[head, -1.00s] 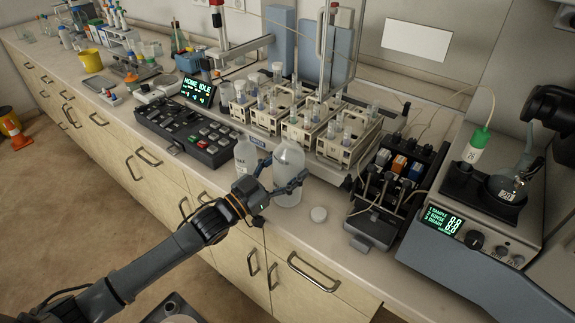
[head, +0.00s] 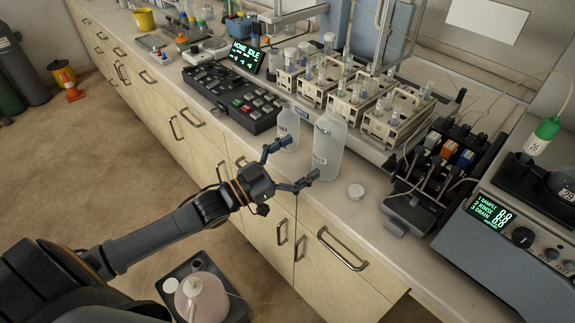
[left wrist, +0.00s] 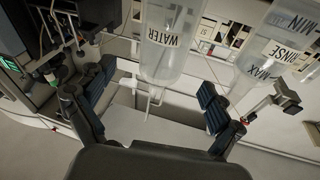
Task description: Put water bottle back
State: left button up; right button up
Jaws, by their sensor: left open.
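Two translucent white bottles stand upright near the counter's front edge. The larger, right-hand one looks to be the water bottle (head: 330,138); in the left wrist view, the bottle labelled WATER (left wrist: 166,45) is ahead, between the directions of the two fingers. The smaller bottle (head: 289,128) stands just left of it; the left wrist view shows a bottle labelled RINSE (left wrist: 280,45). My left gripper (head: 294,163) is open and empty, its fingers spread at the counter edge in front of the bottles, apart from the water bottle. My right gripper is not in view.
Vial racks (head: 345,108) stand behind the bottles, a keypad console (head: 237,103) to the left, and a tubing pump (head: 435,165) to the right.

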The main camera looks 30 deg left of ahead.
pick_arm(q)
jog(key=shift+v, duration=1.8)
jog(key=w+a+f+n+g+y, duration=0.1)
jog(key=a+f+n+y, duration=0.15)
jog(key=f, duration=0.65)
jog(key=a+f+n+g+y, duration=0.1)
jog(key=a+f+y, duration=0.3)
jog(key=f, duration=0.5)
jog(key=s+a+f+n+g+y, duration=0.1)
jog(key=s+f+g, duration=0.15)
jog(key=f, duration=0.45)
jog(key=s+a+f+g+y, duration=0.1)
jog(key=s+f, duration=0.3)
jog(key=f, duration=0.4)
jog(key=s+a+f+n+g+y, duration=0.1)
jog(key=s+a+f+y, duration=0.15)
jog(key=f, duration=0.45)
jog(key=s+d+f+g, duration=0.3)
jog(key=s+f, duration=0.3)
jog(key=s, duration=0.5)
jog(key=s+d+f+g, duration=0.3)
jog(key=s+f, duration=0.4)
jog(key=s, duration=0.4)
jog(key=s+d+f+g, duration=0.3)
jog(key=s+d+f, duration=0.2)
jog(key=s, duration=0.6)
notch_tip(320, 180, down, 2)
jog(key=shift+f+g, duration=0.25)
jog(key=shift+g, duration=0.1)
